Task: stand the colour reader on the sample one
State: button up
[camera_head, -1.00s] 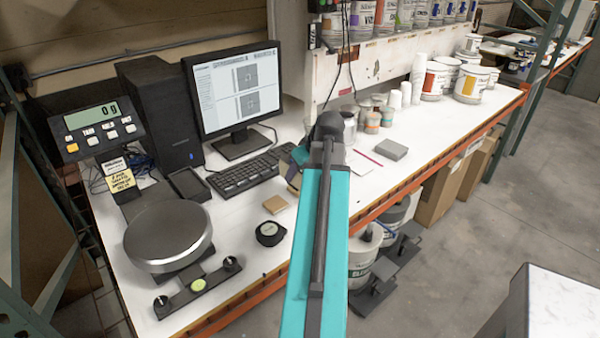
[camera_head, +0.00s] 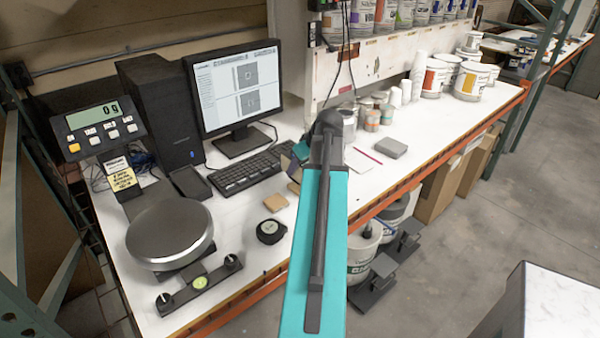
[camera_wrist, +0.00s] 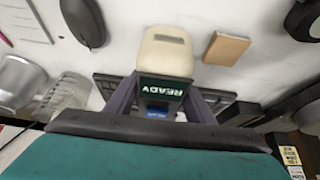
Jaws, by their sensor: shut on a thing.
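The colour reader (camera_wrist: 163,55) is a cream device with a dark screen that reads READY, upside down in the wrist view. My gripper (camera_wrist: 161,97) is shut on it, with a finger on each side. A flat tan square, the sample (camera_wrist: 227,49), lies on the bench beside the reader in the wrist view, apart from it. In the head view the sample (camera_head: 276,202) lies in front of the keyboard, left of my arm. My arm hides most of the gripper and reader there. The reader's height above the bench is hard to tell.
A scale with a round plate (camera_head: 170,233) stands at the left. A mouse (camera_wrist: 82,22) and metal can (camera_wrist: 20,82) show in the wrist view.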

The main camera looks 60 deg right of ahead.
jog(key=shift+f+p, duration=0.5)
jog(key=shift+f, duration=0.85)
jog(key=shift+f, duration=0.1)
jog(key=o, duration=1.6)
jog(key=shift+b+v, duration=1.4)
jog(key=shift+v, duration=4.7)
jog(key=shift+s, duration=0.1)
